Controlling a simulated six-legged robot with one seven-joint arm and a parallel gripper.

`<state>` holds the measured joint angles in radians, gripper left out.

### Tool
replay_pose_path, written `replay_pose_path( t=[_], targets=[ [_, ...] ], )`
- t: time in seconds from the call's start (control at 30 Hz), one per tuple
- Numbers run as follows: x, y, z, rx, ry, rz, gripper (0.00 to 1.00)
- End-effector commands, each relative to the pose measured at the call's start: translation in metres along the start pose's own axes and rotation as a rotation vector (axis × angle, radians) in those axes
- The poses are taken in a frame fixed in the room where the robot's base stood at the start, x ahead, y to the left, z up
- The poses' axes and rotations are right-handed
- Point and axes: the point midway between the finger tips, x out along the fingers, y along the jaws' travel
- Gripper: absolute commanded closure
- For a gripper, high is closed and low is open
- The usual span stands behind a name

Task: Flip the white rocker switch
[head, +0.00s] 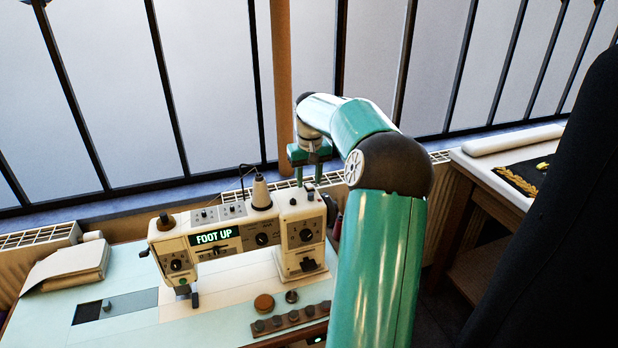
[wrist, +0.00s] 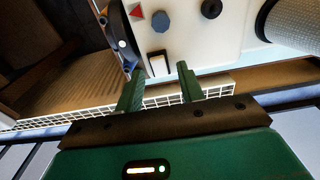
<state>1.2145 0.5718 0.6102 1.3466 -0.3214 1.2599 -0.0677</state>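The white rocker switch (wrist: 157,66) sits in a dark frame on the cream sewing machine (wrist: 185,40) in the wrist view, near the machine's edge. My gripper (wrist: 160,72) is open and empty. Its two green fingers are apart, and in the picture the switch lies between their tips; I cannot tell the remaining distance or any contact. In the head view my gripper (head: 309,180) points down over the right end of the sewing machine (head: 292,262). I cannot make out the switch in that view.
A thread cone (head: 261,192) stands left of my gripper. The machine's display (head: 215,237) reads FOOT UP. A radiator (head: 237,195) and window lie behind.

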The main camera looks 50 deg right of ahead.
Motion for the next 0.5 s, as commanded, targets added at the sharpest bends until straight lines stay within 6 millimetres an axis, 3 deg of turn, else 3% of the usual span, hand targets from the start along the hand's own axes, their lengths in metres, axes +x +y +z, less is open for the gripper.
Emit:
replay_pose_path(
  t=[0.17,0.5],
  targets=[
    [-0.022,0.0,-0.001,0.0,0.004,0.002,0.62],
    [-0.096,-0.001,-0.001,0.0,0.005,0.001,0.62]
  ],
)
